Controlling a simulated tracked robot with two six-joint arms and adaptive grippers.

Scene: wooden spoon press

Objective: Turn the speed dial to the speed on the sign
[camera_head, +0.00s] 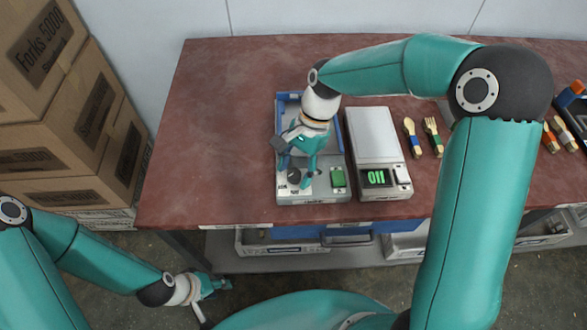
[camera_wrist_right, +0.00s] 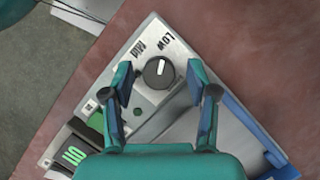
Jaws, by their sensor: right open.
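The speed dial (camera_wrist_right: 158,73) is a round black knob with a white mark, on a light grey panel (camera_head: 325,192). Printed words LOW (camera_wrist_right: 174,44) and MID (camera_wrist_right: 144,48) lie beside it. The white mark points toward the side with these words; which one exactly is unclear. My right gripper (camera_wrist_right: 163,88) is open, its fingers on either side of the dial with gaps. In the head view the right gripper (camera_head: 298,172) partly covers the dial (camera_head: 294,177). My left gripper (camera_head: 212,287) hangs low, off the table; its jaws are too small to judge. I cannot make out a speed sign.
A green button (camera_head: 338,177) sits right of the dial. A white device (camera_head: 375,135) with a green-lit display stands beside it. Wooden spoons and forks (camera_head: 421,137) lie further right. Cardboard boxes (camera_head: 55,110) stack at left. The reddish table (camera_head: 215,130) is clear on its left.

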